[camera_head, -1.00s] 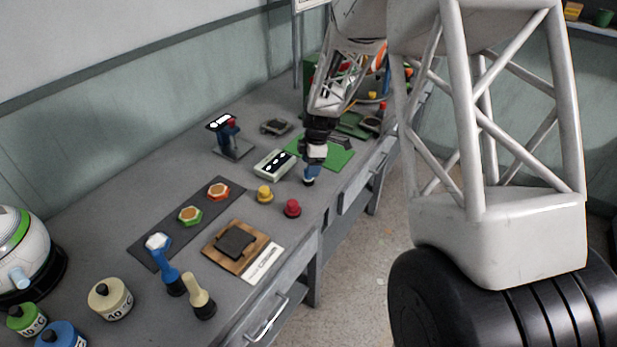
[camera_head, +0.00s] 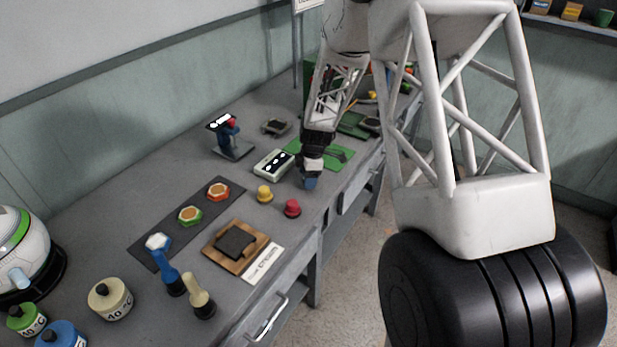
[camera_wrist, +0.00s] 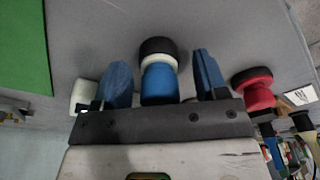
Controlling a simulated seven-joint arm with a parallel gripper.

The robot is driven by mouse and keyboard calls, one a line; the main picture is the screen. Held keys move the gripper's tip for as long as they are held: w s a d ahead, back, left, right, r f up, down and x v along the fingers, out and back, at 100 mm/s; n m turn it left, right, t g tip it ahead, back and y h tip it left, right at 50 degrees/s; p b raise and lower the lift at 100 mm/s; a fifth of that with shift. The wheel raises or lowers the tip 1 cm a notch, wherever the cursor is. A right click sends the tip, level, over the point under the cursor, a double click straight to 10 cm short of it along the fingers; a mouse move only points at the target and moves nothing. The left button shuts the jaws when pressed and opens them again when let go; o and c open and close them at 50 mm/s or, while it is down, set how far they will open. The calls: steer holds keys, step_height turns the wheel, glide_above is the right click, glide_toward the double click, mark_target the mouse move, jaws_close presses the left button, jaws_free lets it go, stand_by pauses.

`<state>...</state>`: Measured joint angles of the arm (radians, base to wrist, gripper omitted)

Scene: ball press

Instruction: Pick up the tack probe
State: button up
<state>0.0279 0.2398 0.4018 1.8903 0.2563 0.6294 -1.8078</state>
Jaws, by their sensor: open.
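What looks like the tack probe (camera_wrist: 159,82) stands between my fingers in the wrist view. It has a blue body, a white band and a wide black end against the grey bench. My gripper (camera_wrist: 162,72) is open, with one blue finger on each side of it and a gap on both sides. In the head view my gripper (camera_head: 310,181) is low over the bench, near its front edge. There the probe is mostly hidden and blends with the blue fingertips.
A red knob (camera_head: 291,208) and a yellow knob (camera_head: 264,193) stand close by. A white instrument box (camera_head: 273,163) and a green mat (camera_head: 338,157) lie near my gripper. A wooden board (camera_head: 222,255) and a dark strip with hexagonal pieces (camera_head: 205,202) lie nearer the camera.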

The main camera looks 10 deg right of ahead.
stand_by(0.4)
steer(key=c, duration=1)
steer(key=shift+r, duration=0.1)
steer(key=shift+r, duration=0.7)
step_height(320, 180, up, 2)
steer(key=shift+r, duration=0.1)
steer(key=s, duration=1)
steer(key=s+r, duration=0.1)
steer(key=s, duration=0.5)
steer(key=shift+r, duration=0.1)
